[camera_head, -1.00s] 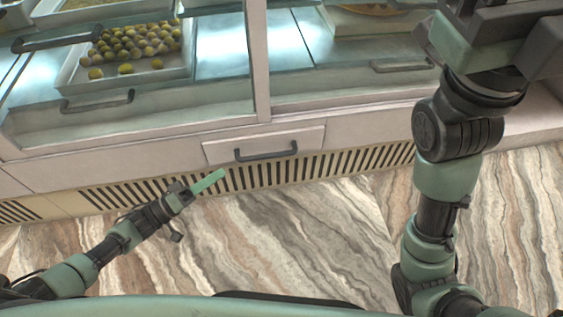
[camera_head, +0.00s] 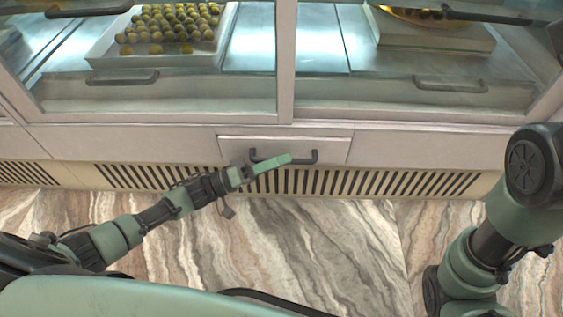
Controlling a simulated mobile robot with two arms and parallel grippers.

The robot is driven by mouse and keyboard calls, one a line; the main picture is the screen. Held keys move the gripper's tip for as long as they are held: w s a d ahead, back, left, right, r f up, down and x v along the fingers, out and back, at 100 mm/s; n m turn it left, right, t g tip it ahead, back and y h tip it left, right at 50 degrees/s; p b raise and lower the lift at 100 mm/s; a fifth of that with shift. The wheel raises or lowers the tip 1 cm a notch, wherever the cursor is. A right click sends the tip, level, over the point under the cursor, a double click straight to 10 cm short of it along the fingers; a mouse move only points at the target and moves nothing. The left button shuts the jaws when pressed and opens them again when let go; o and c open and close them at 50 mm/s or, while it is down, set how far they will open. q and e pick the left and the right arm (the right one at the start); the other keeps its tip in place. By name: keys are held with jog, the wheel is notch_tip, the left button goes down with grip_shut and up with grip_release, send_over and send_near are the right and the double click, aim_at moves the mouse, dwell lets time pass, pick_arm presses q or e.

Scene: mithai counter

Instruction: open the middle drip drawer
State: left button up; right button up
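The middle drip drawer (camera_head: 233,147) is a narrow pale panel below the glass case, and its front looks about flush with the counter. Its dark bar handle (camera_head: 316,157) runs across the middle. My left gripper (camera_head: 272,163) reaches in from the left, with a green finger overlapping the handle's left and middle part in the picture. I cannot tell whether it touches the handle. Only one finger shows clearly, so its opening is unclear. My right arm stands at the right edge, and its gripper is out of view.
A slatted vent strip (camera_head: 400,182) runs below the drawer, above a marbled floor (camera_head: 280,245). Glass doors above have dark handles (camera_head: 122,78) and (camera_head: 450,85). Behind the glass are a white tray (camera_head: 105,48) of round sweets and a yellow dish (camera_head: 410,17) on a block.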

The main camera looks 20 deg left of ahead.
pick_arm(q)
jog(key=shift+w+d+r, duration=0.1)
jog(key=shift+d, duration=0.1)
grip_shut()
jog(key=shift+a, duration=0.1)
dwell(1.2)
